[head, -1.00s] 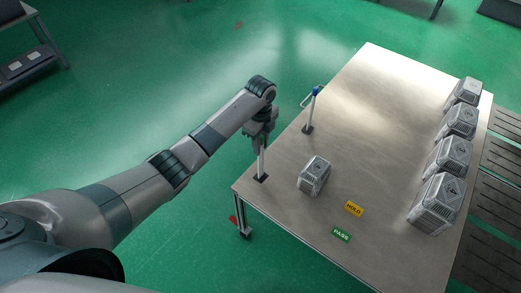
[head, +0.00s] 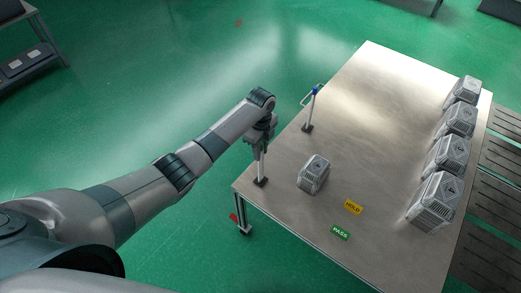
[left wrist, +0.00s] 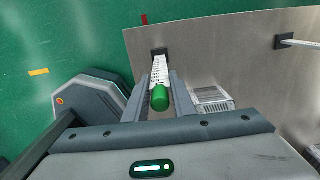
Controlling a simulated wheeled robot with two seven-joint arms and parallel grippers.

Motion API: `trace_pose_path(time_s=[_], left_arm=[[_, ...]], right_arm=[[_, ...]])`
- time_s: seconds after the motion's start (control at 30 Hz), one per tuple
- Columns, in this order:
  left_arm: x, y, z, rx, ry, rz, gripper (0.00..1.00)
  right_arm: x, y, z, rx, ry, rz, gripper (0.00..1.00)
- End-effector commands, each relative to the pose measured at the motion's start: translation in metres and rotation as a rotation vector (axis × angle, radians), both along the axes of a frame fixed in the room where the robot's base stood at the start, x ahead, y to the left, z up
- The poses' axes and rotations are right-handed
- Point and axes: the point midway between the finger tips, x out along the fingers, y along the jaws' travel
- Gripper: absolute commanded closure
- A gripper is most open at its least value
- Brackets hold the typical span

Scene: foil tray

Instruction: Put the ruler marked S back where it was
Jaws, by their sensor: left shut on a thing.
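My left gripper (head: 262,147) is shut on a white ruler (head: 262,168) with dark marks and a green cap (left wrist: 160,97). The ruler stands roughly upright at the table's near left corner. Its lower end meets a small black base (head: 260,182), which also shows in the left wrist view (left wrist: 160,51). I cannot tell whether it is fully seated, and no letter is readable on it. A second ruler (head: 312,106) with a blue cap stands in another black base (head: 307,128) further back along the left edge. My right gripper is not in view.
A foil tray (head: 314,173) stands on the metal table (head: 350,110) just right of the held ruler. Yellow HOLD (head: 353,207) and green PASS (head: 341,233) labels lie nearer. Several foil trays (head: 446,156) line the right edge. The table's middle is clear.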

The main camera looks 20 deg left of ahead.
Motion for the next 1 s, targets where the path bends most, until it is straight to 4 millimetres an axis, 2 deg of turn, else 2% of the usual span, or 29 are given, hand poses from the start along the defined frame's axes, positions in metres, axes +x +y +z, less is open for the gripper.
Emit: trace_pose_path(time_s=[0.1, 0.13, 0.2, 0.67, 0.87, 1.0], left_arm=[[0.000, 0.000, -0.002, 0.000, -0.001, 0.000, 1.00], [0.000, 0.000, -0.003, 0.000, 0.000, 0.000, 0.74], [0.000, 0.000, -0.002, 0.000, 0.000, 0.000, 0.58], [0.001, 0.000, 0.003, 0.001, -0.001, 0.000, 0.58], [0.002, 0.000, 0.023, 0.001, -0.004, -0.001, 0.58], [0.002, 0.000, 0.046, -0.001, -0.005, 0.000, 0.58]], right_arm=[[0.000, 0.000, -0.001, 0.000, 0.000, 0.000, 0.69], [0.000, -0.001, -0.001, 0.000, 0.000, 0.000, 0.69], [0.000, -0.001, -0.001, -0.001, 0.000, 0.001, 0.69], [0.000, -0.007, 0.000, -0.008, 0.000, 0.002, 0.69], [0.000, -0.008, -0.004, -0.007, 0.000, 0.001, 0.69], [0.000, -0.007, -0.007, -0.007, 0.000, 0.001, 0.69]])
